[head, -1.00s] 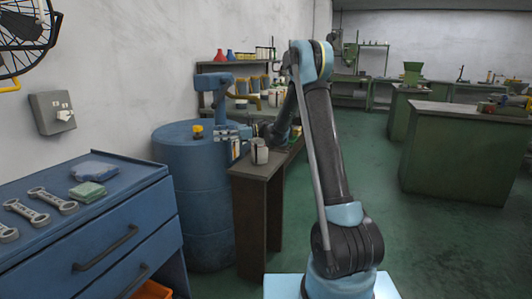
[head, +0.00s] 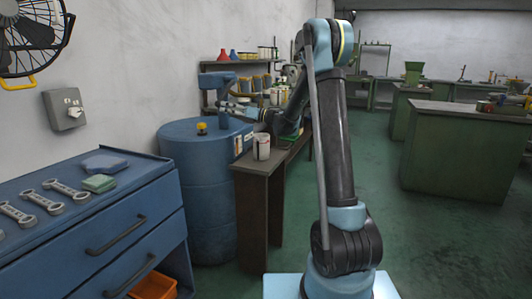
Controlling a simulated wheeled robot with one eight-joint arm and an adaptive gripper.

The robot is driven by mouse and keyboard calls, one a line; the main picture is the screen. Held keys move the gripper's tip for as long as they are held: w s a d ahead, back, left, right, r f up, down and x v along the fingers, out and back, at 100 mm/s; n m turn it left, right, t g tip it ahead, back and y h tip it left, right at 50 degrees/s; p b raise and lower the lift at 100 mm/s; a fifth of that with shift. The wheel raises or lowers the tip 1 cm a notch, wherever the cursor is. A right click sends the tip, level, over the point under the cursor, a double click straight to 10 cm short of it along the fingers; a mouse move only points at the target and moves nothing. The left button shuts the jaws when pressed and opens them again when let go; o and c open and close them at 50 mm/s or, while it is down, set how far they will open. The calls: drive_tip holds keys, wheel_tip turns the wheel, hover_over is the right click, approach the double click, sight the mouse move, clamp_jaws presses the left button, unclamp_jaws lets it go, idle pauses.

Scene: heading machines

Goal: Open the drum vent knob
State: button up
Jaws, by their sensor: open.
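The blue drum (head: 205,205) stands against the wall behind the tool cabinet. A small yellow knob (head: 201,128) stands upright on its top, in plain view; its setting is too small to read. My gripper (head: 226,108) is at the end of my arm, which reaches over from the right above the drum's right side. It is open and empty, pointing left. It looks higher than the knob and to its right, apart from it. The gap in depth is hard to judge.
A blue pump-like fitting (head: 218,80) rises behind my gripper. A brown bench (head: 258,170) with a light can (head: 261,147) stands right of the drum. The blue cabinet (head: 90,215) holds wrenches (head: 42,207) at front left. Green floor (head: 400,240) is clear at right.

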drive_tip(key=w+d+r+m+t+h, duration=0.2)
drive_tip(key=d+r+m+t+h, duration=0.65)
drive_tip(key=d+m+t, duration=0.6)
drive_tip(key=s+d+f+m+h, duration=0.2)
drive_tip(key=s+d+m+h, duration=0.25)
drive_tip(key=d+m, duration=0.45)
drive_tip(key=s+d+f+m+h, duration=0.1)
drive_tip(key=s+d+m+h, duration=0.2)
drive_tip(key=d+m+h, duration=0.45)
drive_tip(key=s+d+f+m+g+h, duration=0.1)
drive_tip(key=s+d+f+m+g, duration=0.3)
drive_tip(key=s+f+m, duration=0.35)
drive_tip(key=s+d+f+m+g+h, duration=0.1)
drive_tip(key=s+d+f+m+g, duration=0.35)
drive_tip(key=s+f, duration=0.45)
drive_tip(key=s+a+f+m+g+y, duration=0.1)
drive_tip(key=s+f, duration=0.3)
drive_tip(key=s, duration=0.4)
drive_tip(key=s+a+f+m+g+y, duration=0.1)
drive_tip(key=s+f+g, duration=0.3)
drive_tip(key=s, duration=0.5)
drive_tip(key=s+a+f+m+g+y, duration=0.1)
drive_tip(key=s+f+m+g, duration=0.1)
drive_tip(key=s+f, duration=0.4)
drive_tip(key=s+m, duration=0.1)
drive_tip(key=s, duration=0.2)
drive_tip(key=shift+s+f+m+g, duration=0.15)
drive_tip(key=shift+s+m+g, duration=0.05)
drive_tip(key=shift+m+g, duration=0.1)
